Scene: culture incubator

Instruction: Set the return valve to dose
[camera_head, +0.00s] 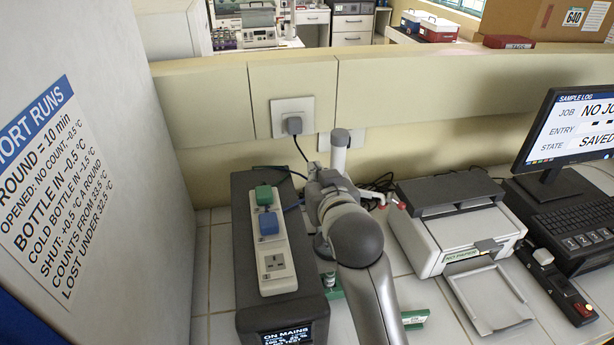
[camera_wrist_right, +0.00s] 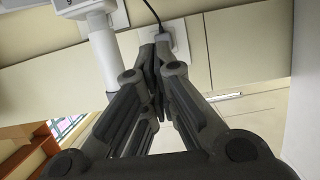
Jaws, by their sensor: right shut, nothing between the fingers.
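I cannot clearly make out a return valve or its setting. A small fitting with red ends (camera_head: 402,205) shows just right of my right arm; what it is cannot be told. My right gripper (camera_head: 314,172) is beside the power strip, small and partly hidden by its own arm. In the right wrist view its fingers (camera_wrist_right: 158,52) are shut together with nothing between them. A wall socket plate (camera_wrist_right: 180,42) with a dark cord shows behind the fingertips, and a white post (camera_wrist_right: 106,62) stands to their left. My left gripper is not in view.
A black power unit (camera_head: 238,235) carries a white power strip (camera_head: 276,262) with green and blue plugs. A printer (camera_head: 455,231), an output tray (camera_head: 490,300) and a monitor (camera_head: 575,130) stand right. A panel with a printed notice (camera_head: 45,190) is at left. Low wall behind.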

